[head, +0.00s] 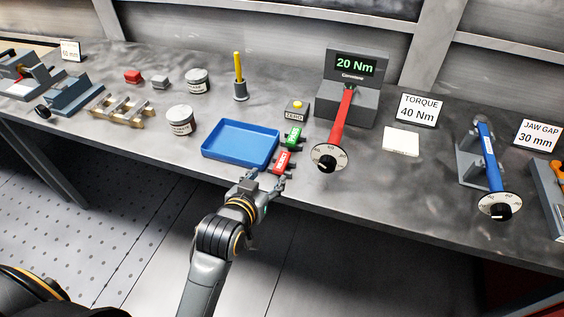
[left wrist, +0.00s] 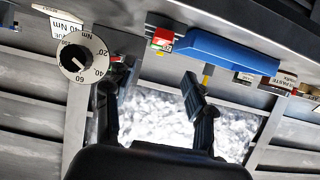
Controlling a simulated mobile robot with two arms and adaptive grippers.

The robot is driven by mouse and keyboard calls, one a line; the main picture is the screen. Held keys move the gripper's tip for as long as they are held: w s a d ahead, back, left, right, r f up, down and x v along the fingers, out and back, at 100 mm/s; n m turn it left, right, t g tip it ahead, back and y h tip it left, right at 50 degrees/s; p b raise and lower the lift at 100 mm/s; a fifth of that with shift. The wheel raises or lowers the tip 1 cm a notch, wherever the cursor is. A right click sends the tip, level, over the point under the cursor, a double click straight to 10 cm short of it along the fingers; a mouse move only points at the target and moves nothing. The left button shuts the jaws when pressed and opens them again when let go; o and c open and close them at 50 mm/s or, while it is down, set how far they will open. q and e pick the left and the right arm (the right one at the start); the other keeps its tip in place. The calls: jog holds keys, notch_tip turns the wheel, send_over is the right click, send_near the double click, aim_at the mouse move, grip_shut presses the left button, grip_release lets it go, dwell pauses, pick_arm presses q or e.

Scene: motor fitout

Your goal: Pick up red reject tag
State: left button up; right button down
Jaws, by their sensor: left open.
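The red reject tag (head: 282,162) lies near the front edge of the bench, just right of the blue tray (head: 240,142). A green tag (head: 293,138) lies right behind it. My left gripper (head: 266,181) is at the bench's front edge, just in front of the red tag, with its fingers apart and nothing between them. In the left wrist view the open fingers (left wrist: 155,85) reach toward the red tag (left wrist: 163,33), which shows beyond them, apart from both. My right gripper is out of view.
A white block (head: 401,141) and a blue wrench (head: 488,155) are further right.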

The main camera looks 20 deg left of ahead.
pick_arm(q)
jog(key=p, duration=0.1)
send_near(285, 154)
jog(key=x, duration=0.3)
jog(key=shift+w, duration=0.2)
jog(key=shift+w+f, duration=0.1)
jog(key=shift+w, duration=0.35)
jog(key=p+x, duration=0.1)
jog(key=x, duration=0.3)
jog(key=shift+w+f, duration=0.1)
jog(key=shift+f, duration=0.1)
jog(key=shift+c, duration=0.6)
jog(key=c, duration=0.9)
